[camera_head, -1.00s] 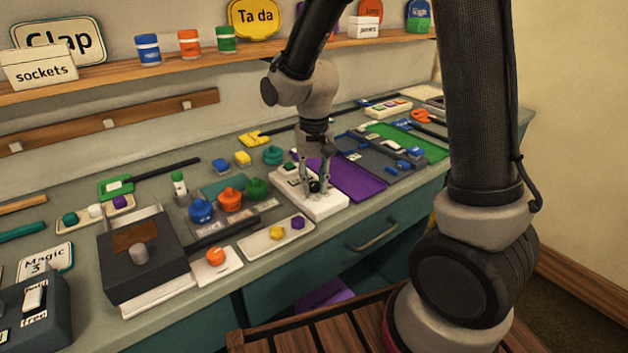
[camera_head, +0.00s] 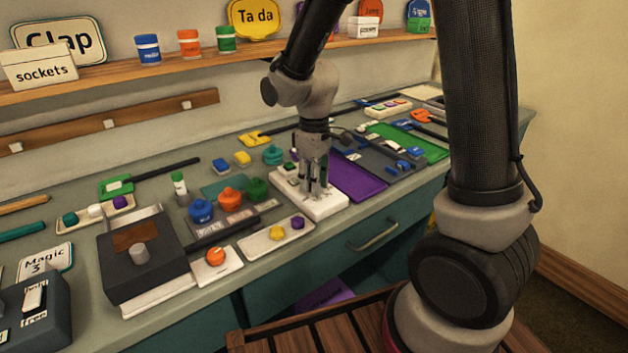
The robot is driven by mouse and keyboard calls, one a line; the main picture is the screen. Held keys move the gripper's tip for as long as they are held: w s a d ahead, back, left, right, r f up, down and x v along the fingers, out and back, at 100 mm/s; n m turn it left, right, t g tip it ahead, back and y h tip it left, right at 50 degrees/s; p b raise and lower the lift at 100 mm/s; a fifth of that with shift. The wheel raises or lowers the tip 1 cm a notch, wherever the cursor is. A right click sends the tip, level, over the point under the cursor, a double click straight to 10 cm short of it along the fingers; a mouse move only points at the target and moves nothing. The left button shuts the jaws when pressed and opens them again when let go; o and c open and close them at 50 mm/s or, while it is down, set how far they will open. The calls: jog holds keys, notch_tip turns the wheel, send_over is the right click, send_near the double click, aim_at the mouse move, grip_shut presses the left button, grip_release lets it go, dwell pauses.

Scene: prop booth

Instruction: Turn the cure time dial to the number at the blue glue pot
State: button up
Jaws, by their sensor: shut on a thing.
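A white box (camera_head: 326,208) with a green button (camera_head: 290,166) sits on the bench, and a dark dial on its top is mostly hidden by my fingers. My gripper (camera_head: 314,191) points down over this box and is shut on the dial. The dial's pointer and numbers cannot be read. The blue glue pot (camera_head: 202,211) stands left of the box, beside an orange pot (camera_head: 230,199) and a green pot (camera_head: 256,189). Small labels (camera_head: 238,220) lie in front of the pots; their numbers are too small to read.
A white tray (camera_head: 262,243) with a yellow and a purple piece lies just left of the white box. A purple mat (camera_head: 357,181) lies to its right. An orange knob on a white plate (camera_head: 225,270) and a dark box (camera_head: 140,275) stand further left.

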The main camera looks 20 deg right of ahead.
jog(key=n, duration=0.5)
jog(key=shift+n, duration=0.3)
dwell(0.4)
jog(key=o, duration=1.1)
jog(key=shift+c, duration=0.2)
notch_tip(320, 180, up, 12)
